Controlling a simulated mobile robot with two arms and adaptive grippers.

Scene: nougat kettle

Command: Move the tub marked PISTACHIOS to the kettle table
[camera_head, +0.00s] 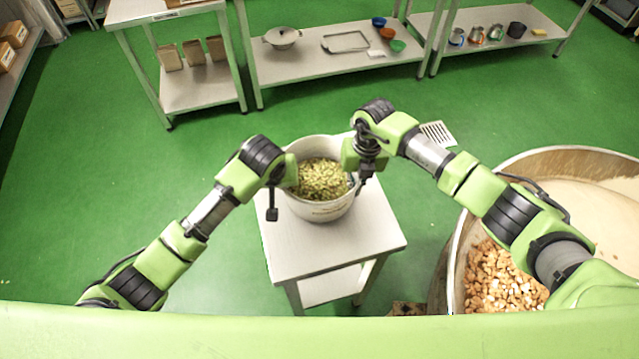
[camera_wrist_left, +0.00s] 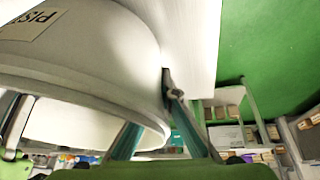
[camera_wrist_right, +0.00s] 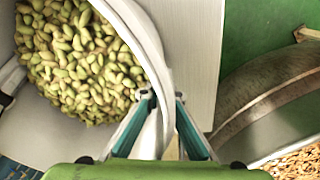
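The pistachio tub (camera_head: 322,211) is a white round tub full of green nuts. It stands upright on a small white table (camera_head: 300,250); its label, partly readable as "PIST", shows in the left wrist view (camera_wrist_left: 35,22). My left gripper (camera_head: 273,200) is at the tub's left side, pointing down, its fingers apart around the tub's wall (camera_wrist_left: 160,105); one fingertip is hidden by the tub. My right gripper (camera_head: 364,180) is at the right rim, with one finger inside and one outside the wall (camera_wrist_right: 163,98). The kettle table cannot be made out for certain.
A large metal kettle (camera_head: 456,262) with pale mass and brown nuts stands close on the right. Steel tables with bags, a pot (camera_head: 282,38), a tray (camera_head: 346,41), bowls and jugs line the back. Green floor is free to the left and behind.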

